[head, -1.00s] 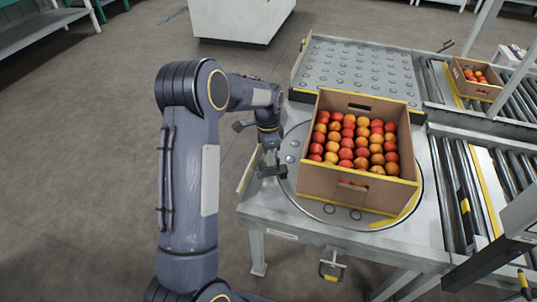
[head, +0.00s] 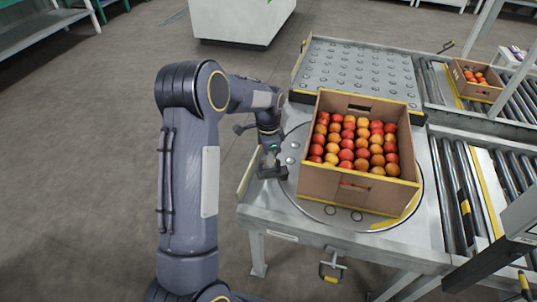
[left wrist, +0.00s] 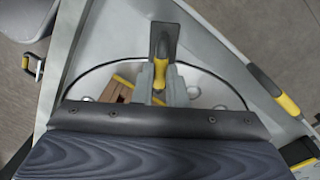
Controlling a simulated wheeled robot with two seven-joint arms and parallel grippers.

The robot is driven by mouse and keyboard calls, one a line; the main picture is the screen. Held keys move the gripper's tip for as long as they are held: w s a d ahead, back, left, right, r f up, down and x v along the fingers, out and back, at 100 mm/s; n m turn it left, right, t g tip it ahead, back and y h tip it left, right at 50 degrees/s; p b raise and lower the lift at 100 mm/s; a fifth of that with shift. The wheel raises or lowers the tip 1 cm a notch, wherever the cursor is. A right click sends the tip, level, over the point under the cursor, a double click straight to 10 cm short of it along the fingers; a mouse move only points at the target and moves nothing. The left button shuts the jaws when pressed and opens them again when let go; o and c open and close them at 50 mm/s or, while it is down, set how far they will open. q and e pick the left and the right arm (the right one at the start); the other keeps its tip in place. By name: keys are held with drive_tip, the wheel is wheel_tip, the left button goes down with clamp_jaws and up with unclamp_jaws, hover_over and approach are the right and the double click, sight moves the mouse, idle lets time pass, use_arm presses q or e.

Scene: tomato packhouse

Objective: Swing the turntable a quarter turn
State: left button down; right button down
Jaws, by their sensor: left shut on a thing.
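The turntable (head: 343,214) is a round grey plate with small round discs on its face, set in a metal table. An open cardboard carton (head: 335,185) of red and orange tomatoes (head: 348,142) stands on it. My left gripper (head: 272,172) is at the turntable's left edge, beside the carton. In the left wrist view my left gripper (left wrist: 162,80) is shut on a black and yellow handle (left wrist: 163,40) above the turntable plate (left wrist: 210,83). The head view hardly shows the handle. My right gripper is not in view.
A ball-topped transfer table (head: 360,68) adjoins behind the turntable. Roller conveyors (head: 462,195) run along the right, with a smaller tomato carton (head: 478,88) at the back. A grey and yellow handle (head: 330,272) hangs at the table's front. Open floor lies to the left.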

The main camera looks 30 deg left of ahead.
use_arm(q)
drive_tip(key=s+d+n, duration=0.4)
drive_tip(key=s+d, duration=0.1)
drive_tip(key=d, duration=0.6)
drive_tip(key=s+d+n, duration=0.4)
drive_tip(key=d+n, duration=0.1)
drive_tip(key=d, duration=0.5)
drive_tip(key=w+d+n+p, duration=0.2)
drive_tip(key=w+d+n, duration=0.2)
drive_tip(key=d, duration=0.7)
drive_tip(key=w+d+n+t+p, duration=0.1)
drive_tip(key=w+d+n+p, duration=0.2)
drive_tip(key=d, duration=0.8)
drive_tip(key=shift+w+n, duration=0.6)
drive_tip(key=shift+n, duration=0.4)
drive_tip(key=shift+w+d+r, duration=0.1)
drive_tip(key=shift+r, duration=0.05)
drive_tip(key=c, duration=1.5)
unclamp_jaws()
